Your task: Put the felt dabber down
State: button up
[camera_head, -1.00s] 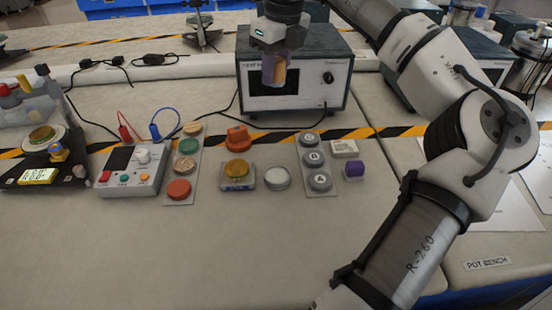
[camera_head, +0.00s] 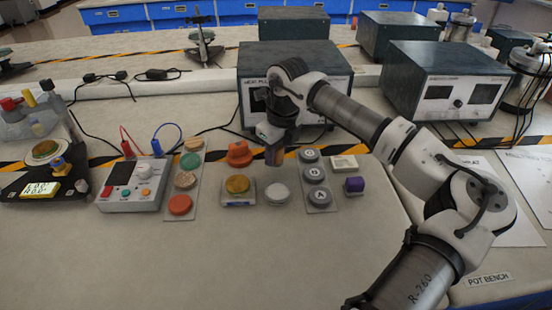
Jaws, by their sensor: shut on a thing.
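My gripper (camera_head: 276,140) points down in front of the dark instrument box and is shut on the felt dabber (camera_head: 274,155). I cannot tell whether the dabber's lower end touches the bench.
A tray with lettered grey discs (camera_head: 315,180) and a purple block (camera_head: 354,185) are to the right. A yellow-topped dish (camera_head: 237,184), a tray of coloured discs (camera_head: 184,185) and a control box (camera_head: 133,184) are to the left. The front bench is clear.

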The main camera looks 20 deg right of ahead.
aim_at(282, 149)
jog(key=shift+f, duration=1.25)
jog(key=shift+f, duration=0.2)
jog(key=o, duration=0.9)
jog(key=shift+r, duration=0.1)
jog(key=r, duration=0.4)
jog(key=s+r, duration=0.1)
jog(key=r, duration=0.3)
jog(key=d+r, duration=0.1)
jog(key=r, duration=0.3)
jog(key=shift+s+b, duration=0.3)
